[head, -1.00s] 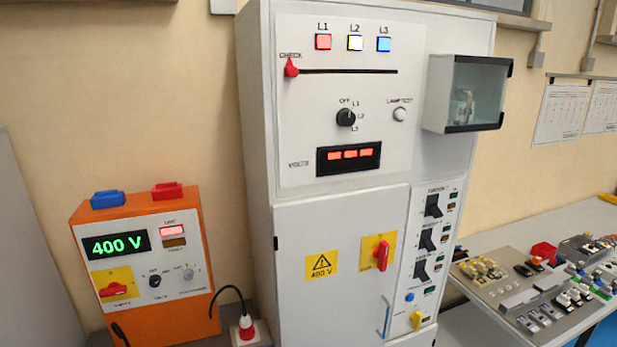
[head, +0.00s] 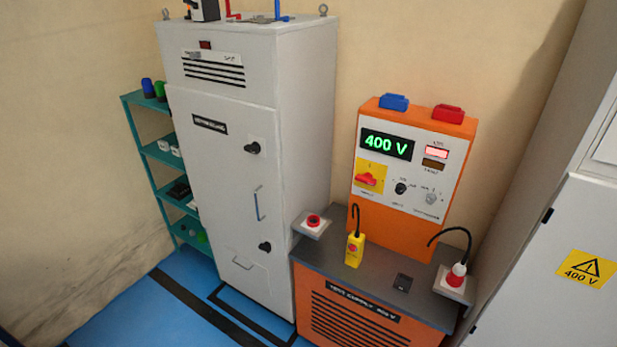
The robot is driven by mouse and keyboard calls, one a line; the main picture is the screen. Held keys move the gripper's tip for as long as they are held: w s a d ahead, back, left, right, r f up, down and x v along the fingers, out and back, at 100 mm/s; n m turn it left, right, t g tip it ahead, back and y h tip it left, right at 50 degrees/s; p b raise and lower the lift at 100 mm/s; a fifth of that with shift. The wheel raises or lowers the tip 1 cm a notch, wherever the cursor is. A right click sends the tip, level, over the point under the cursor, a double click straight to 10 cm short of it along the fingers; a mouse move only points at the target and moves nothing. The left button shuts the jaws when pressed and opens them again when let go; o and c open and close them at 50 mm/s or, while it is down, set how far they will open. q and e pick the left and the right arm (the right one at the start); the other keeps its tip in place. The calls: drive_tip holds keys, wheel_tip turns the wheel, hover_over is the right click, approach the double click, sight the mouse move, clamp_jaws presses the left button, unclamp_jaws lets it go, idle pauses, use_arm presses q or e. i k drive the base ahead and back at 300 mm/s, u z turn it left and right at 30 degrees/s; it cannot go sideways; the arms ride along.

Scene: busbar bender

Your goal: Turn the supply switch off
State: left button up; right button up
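The orange test supply unit (head: 393,227) stands on a grey-topped bench, right of centre in the head view. Its green display (head: 386,144) reads 400 V and a red-white lamp (head: 436,153) beside it is lit. The supply switch, a red rotary handle (head: 367,180) on a yellow plate, sits low on the left of its panel. The handle lies roughly level, and its marks are too small to read. Neither of my grippers shows in the head view.
A white cabinet (head: 535,240) stands right. Blue floor (head: 130,313) is open at front left.

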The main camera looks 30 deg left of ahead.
sight(368, 179)
drive_tip(key=u, duration=0.6)
drive_tip(key=k, duration=0.4)
drive_tip(key=u, duration=1.5)
drive_tip(key=i, duration=1.65)
drive_tip(key=z, duration=0.05)
